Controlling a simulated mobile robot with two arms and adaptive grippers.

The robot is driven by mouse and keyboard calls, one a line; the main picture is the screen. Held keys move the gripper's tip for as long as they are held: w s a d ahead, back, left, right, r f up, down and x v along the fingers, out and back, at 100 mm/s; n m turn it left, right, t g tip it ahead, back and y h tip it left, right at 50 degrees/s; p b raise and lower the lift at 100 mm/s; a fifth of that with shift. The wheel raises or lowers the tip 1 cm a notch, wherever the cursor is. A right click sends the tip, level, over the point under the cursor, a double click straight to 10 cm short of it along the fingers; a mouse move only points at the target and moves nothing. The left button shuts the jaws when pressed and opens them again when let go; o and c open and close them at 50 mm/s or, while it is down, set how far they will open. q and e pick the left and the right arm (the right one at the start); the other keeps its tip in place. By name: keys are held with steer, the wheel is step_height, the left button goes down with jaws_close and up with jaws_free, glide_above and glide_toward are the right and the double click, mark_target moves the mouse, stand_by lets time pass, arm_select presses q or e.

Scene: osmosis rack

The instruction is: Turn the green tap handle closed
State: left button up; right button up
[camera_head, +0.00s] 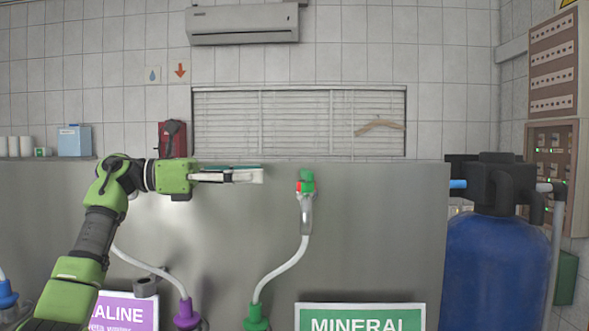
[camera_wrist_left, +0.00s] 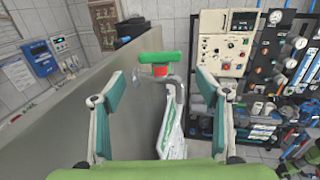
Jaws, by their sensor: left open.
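The green tap handle (camera_head: 306,181) sits on top of a grey tap (camera_head: 306,213) at the upper edge of the steel panel, with a red part beside it. My left gripper (camera_head: 262,175) points right, toward the handle, a short gap to its left. In the left wrist view the handle (camera_wrist_left: 160,58) lies crosswise ahead, between and beyond the two fingers (camera_wrist_left: 165,100). The fingers are spread wide with nothing between them, apart from the handle. My right gripper shows in neither view.
The steel panel (camera_head: 390,220) stands behind the tap. A white hose (camera_head: 285,268) runs down from the tap to a green fitting (camera_head: 256,318). A MINERAL sign (camera_head: 360,318) is below. A blue tank (camera_head: 492,270) stands at the right. Space right of the tap is clear.

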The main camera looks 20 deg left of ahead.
mark_target(303, 173)
arm_select(q)
steer(key=p+x, duration=0.2)
steer(key=x, duration=0.6)
steer(key=shift+w+d+p, duration=0.25)
steer(key=shift+d+p, duration=0.1)
steer(key=shift+d, duration=0.15)
steer(key=c, duration=0.8)
